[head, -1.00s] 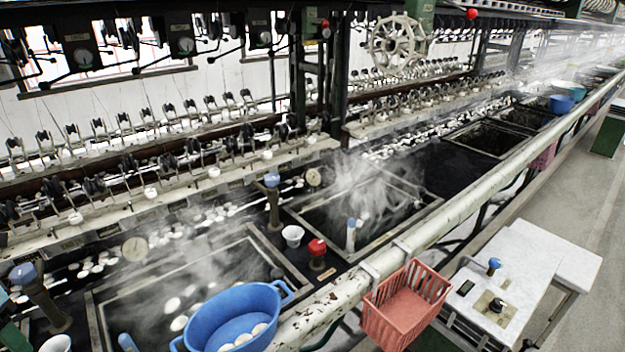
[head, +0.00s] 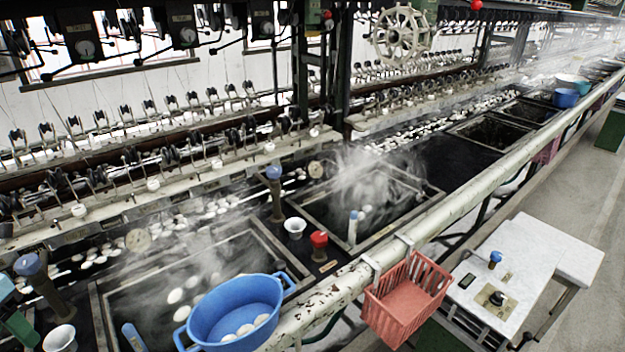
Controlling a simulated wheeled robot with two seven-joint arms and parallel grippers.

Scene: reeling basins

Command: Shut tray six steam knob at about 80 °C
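A red knob (head: 319,240) stands on a post at the near corner of the middle steaming tray (head: 352,250). A blue knob (head: 274,172) tops a dark post at that tray's far left corner. Another blue knob (head: 28,265) is at the far left. Round dials sit behind the trays, one (head: 138,240) behind the near tray (head: 104,310) and one (head: 316,169) behind the middle tray. I cannot read their needles or any tray number, so I cannot tell which knob is tray six's. Steam rises from both trays.
A white, chipped pipe (head: 465,205) runs along the front of the trays. A blue basin (head: 206,320) with cocoons and a red basket (head: 395,318) are at it. A white-topped stand (head: 520,255) is at right, with open floor beyond.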

